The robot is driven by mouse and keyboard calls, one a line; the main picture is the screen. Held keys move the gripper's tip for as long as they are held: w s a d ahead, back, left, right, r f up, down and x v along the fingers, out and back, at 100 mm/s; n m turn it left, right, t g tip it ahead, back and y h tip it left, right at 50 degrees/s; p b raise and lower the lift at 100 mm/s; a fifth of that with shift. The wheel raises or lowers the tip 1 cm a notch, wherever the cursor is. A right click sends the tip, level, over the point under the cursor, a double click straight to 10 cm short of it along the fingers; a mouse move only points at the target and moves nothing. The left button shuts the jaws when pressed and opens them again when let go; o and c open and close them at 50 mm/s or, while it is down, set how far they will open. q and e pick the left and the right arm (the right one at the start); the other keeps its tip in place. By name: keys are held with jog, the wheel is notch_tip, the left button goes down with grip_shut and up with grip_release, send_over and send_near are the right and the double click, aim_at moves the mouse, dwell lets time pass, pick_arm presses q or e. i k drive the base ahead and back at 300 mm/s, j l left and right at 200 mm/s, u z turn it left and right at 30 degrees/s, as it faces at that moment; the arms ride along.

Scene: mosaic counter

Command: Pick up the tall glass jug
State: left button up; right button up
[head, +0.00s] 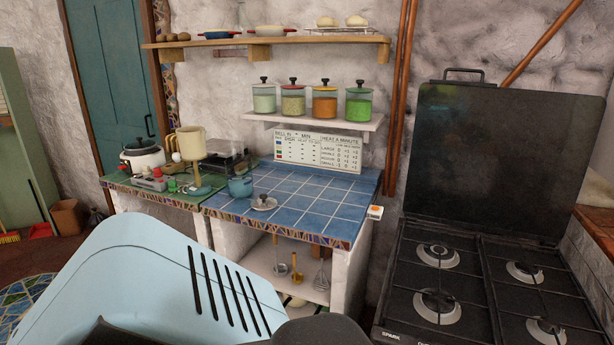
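A faint, clear glass vessel (240,17) stands on the upper wall shelf, behind the dishes. It is tall and narrow and may be the tall glass jug, but it is too small and pale to be sure. No other tall glass jug can be made out. Neither of my grippers is in view. A large light blue part of my own body fills the bottom left of the head view and hides the floor there.
The upper shelf (265,40) holds dishes and rolls. A lower shelf (310,121) holds several lidded jars. The blue tiled counter (310,194) is mostly clear, with a teal pot (240,187) and lid (264,203). A black stove (490,285) with raised cover stands right.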

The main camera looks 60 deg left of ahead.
aim_at(239, 178)
jog(key=u, duration=2.55)
jog(key=i+j, duration=0.2)
jog(key=i, duration=0.25)
jog(key=i+j, duration=0.2)
jog(key=i, duration=0.2)
jog(key=i+j, duration=0.2)
jog(key=i, duration=0.25)
jog(key=i+j, duration=0.2)
jog(key=i, duration=0.25)
